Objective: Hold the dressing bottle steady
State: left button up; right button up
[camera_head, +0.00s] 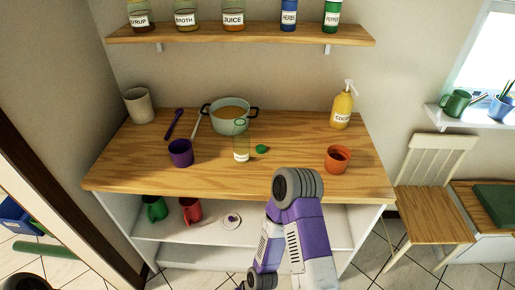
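A clear bottle or jar (241,148) with a pale label stands upright on the wooden worktop (300,132), in front of the pot. Its label is too small to read, so I cannot be sure that it is the dressing bottle. A small green round object (261,149), perhaps a cap, lies just right of it. A purple and white arm of mine rises from the bottom centre, in front of the worktop's edge. Neither gripper shows, and nothing visible touches the bottle.
A pot (229,127) stands behind the bottle. A purple mug (181,153) is to the left and an orange pot (338,158) to the right. A yellow pump bottle (342,109) stands at the back right. A shelf (240,35) with jars hangs above; a chair (432,190) stands right.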

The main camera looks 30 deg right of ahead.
aim_at(240, 134)
jog(key=u, duration=0.15)
jog(key=k, duration=0.4)
jog(key=u, duration=0.6)
jog(key=k, duration=0.95)
jog(key=z, duration=0.15)
jog(key=i, duration=0.5)
jog(key=z, duration=0.9)
jog(key=i, duration=1.05)
jog(key=u, duration=0.3)
